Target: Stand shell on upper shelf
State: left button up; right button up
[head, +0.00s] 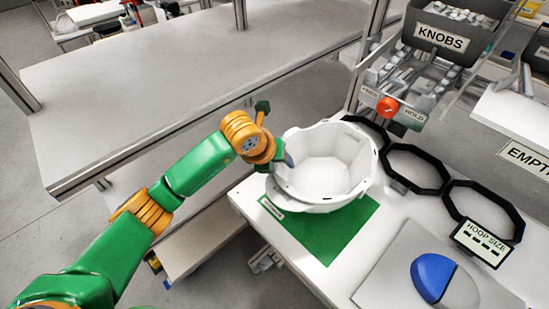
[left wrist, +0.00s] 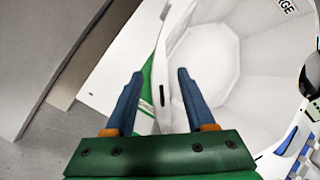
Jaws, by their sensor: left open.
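The white helmet shell (head: 325,165) rests open side up on a green mat (head: 345,232) on the white bench; its pale faceted inside shows. In the left wrist view the shell (left wrist: 215,60) fills the upper right. My left gripper (head: 284,160) is at the shell's left rim. In the left wrist view its two blue fingers (left wrist: 158,82) are apart, with the shell's edge showing between them; I cannot tell whether they touch it. A long grey upper shelf (head: 130,85) stands at the back left, its near part bare. My right gripper is not in view.
Black hoops (head: 415,167) lie right of the shell, beside a HOOP SIZE sign (head: 483,243). A grey KNOBS bin (head: 450,35) and an orange knob (head: 387,107) are behind. A blue and grey object (head: 435,278) sits on a grey pad at front right.

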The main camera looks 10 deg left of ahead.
pick_arm(q)
jog(key=b+v, duration=0.1)
jog(key=v, duration=1)
jog(key=shift+s+r, duration=0.15)
jog(key=shift+r, duration=0.15)
